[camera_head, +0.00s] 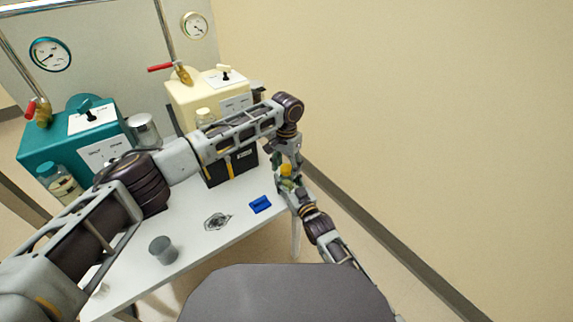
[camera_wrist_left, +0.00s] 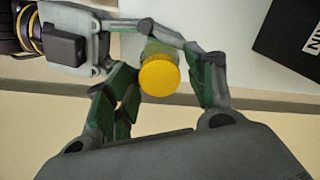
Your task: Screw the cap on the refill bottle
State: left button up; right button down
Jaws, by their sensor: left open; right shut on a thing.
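The yellow cap (camera_head: 286,169) is off the table's right edge, between my two grippers. In the left wrist view the cap (camera_wrist_left: 159,79) faces the camera and sits at the end of the refill bottle (camera_wrist_left: 163,47), which is mostly hidden behind it. I cannot tell how tightly it sits. My left gripper (camera_wrist_left: 165,72) is open, its green-padded fingers on either side of the cap. In the head view my left gripper (camera_head: 281,159) points down from above. My right gripper (camera_head: 288,183) comes from below and is shut on the bottle.
The white table (camera_head: 190,236) holds a blue block (camera_head: 260,204), a grey cup (camera_head: 163,250), a dark patterned piece (camera_head: 217,221) and a black box (camera_head: 232,168). Teal (camera_head: 68,140) and cream (camera_head: 200,95) units stand behind. Open floor lies right of the table, before the wall.

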pick_arm(q)
jog(key=c, duration=1.1)
jog(key=o, duration=1.2)
jog(key=shift+r, duration=0.1)
jog(key=shift+r, duration=5.95)
pick_arm(e)
jog(key=c, duration=0.6)
grip_release()
